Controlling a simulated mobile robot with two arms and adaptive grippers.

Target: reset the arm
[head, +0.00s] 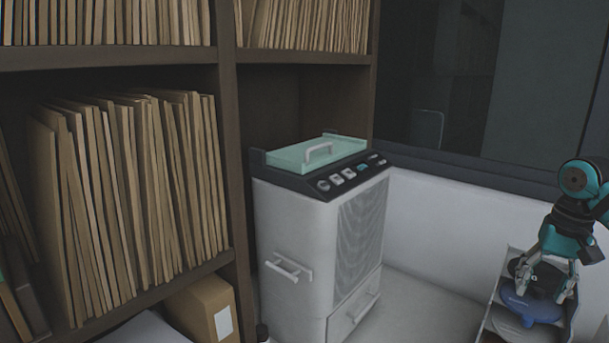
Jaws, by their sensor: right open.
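My right arm comes in at the right edge. Its right gripper (545,288) is open and points down, with its fingers around or just above a dark blue round object (530,308). I cannot tell whether the fingertips touch that object. A white machine (295,232) with a dark top panel, knobs and a light green lid (312,152) with a handle stands in the middle. The lid is down. My right gripper is well to the right of the machine. My left gripper is not in view.
The blue object sits in a grey open rack (490,322) at lower right. Wooden shelves (228,130) full of folders (130,180) stand at left. A brown box file (205,312) is below them. The pale surface (415,310) between machine and rack is clear.

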